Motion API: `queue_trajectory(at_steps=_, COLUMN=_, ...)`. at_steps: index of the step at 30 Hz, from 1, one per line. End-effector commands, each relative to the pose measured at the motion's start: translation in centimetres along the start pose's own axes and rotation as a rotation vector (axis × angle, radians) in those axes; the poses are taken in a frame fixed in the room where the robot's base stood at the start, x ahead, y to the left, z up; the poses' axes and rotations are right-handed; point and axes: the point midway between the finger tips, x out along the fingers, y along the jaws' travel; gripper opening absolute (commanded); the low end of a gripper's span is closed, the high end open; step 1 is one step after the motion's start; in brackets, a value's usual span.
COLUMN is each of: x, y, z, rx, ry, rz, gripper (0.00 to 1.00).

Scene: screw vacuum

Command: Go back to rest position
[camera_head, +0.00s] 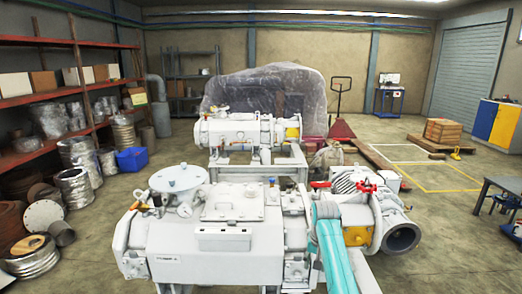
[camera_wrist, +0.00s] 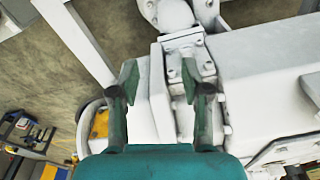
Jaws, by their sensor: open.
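My gripper (camera_wrist: 158,95) shows in the wrist view with its two dark green fingers apart and nothing between them. Beyond the fingers lie white machine parts, including a bolted white flange block (camera_wrist: 184,62). I cannot tell how far the fingertips are from them. In the head view, my teal arm reaches up from the bottom edge, right of centre, in front of the white screw vacuum machine (camera_head: 215,240). My gripper cannot be made out there. The machine has a flat round flange on top at left and a motor (camera_head: 355,185) at right.
A second white pump unit (camera_head: 245,132) stands behind on a frame. Shelves (camera_head: 75,95) with metal parts line the left wall. A wooden crate (camera_head: 443,131) and a red pallet jack (camera_head: 341,128) stand further back. Floor at right is mostly clear.

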Motion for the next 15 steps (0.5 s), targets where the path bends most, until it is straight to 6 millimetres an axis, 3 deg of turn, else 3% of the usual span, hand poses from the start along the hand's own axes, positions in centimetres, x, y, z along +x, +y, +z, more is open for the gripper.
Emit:
queue_trajectory(at_steps=6, x=8.1, y=1.0, z=3.9, rx=-0.017, ry=0.081, rz=-0.019, gripper=0.47)
queue_trajectory(at_steps=15, x=17.1, y=2.7, z=10.9, rx=-0.045, ry=0.218, rz=-0.048, gripper=0.47)
